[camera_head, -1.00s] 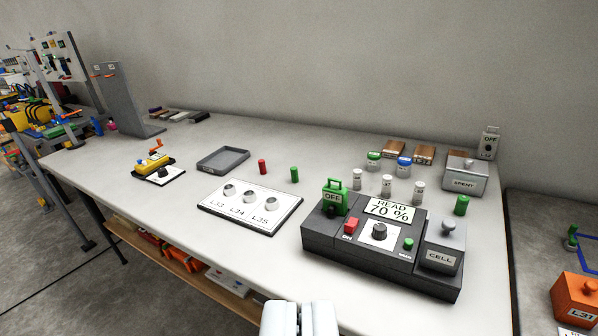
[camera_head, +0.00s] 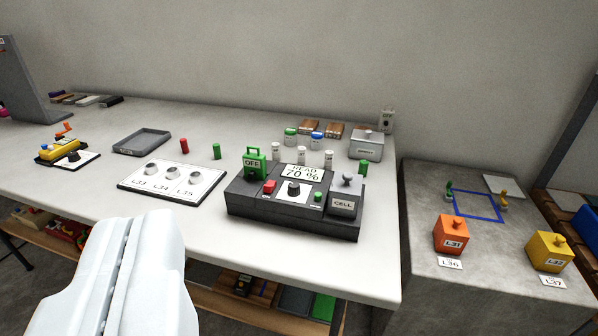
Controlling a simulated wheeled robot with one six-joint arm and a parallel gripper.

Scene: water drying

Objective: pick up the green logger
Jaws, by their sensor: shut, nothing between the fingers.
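No object in view is clearly marked as the green logger. Green candidates are a small upright green piece (camera_head: 449,188) at the left corner of a blue outlined square on the right-hand counter, and a green cylinder (camera_head: 217,151) standing on the white bench. A green block marked OFF (camera_head: 254,162) sits on the dark meter box (camera_head: 293,215). My gripper (camera_head: 137,225) is shut and empty at the lower left, large in the view, in front of the bench's front edge. It is well apart from all these pieces.
The white bench (camera_head: 330,268) carries a label board (camera_head: 172,195), a grey tray (camera_head: 142,142) and several small cylinders. The grey counter (camera_head: 425,285) to the right holds an orange box (camera_head: 451,234) marked L31 and a yellow box (camera_head: 549,251). A shelf with items lies under the bench.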

